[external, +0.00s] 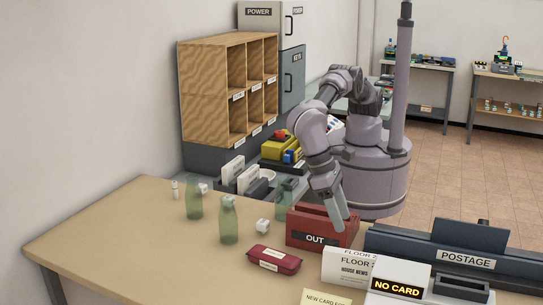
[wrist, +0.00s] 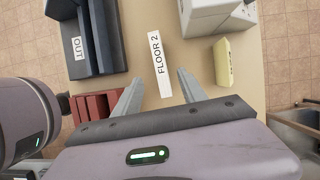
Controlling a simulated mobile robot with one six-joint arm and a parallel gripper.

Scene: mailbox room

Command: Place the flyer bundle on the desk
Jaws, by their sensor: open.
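A white bundle printed "FLOOR 2" and "HOUSE NEWS" (external: 346,270), which I take as the flyer bundle, stands upright on the tan desk (external: 120,230) near its right part. In the wrist view its narrow white "FLOOR 2" face (wrist: 155,50) runs down toward my gripper (wrist: 161,77). The fingers are apart, and the bundle's near end shows between them. I cannot tell how far below the fingertips it is.
A dark "POSTAGE" unit (external: 440,255) and a white "NO CARD" machine (external: 398,281) flank the bundle. A cream card block (external: 325,298), a dark red pouch (external: 274,261) and green bottles (external: 229,222) also stand around. The desk's left front is clear.

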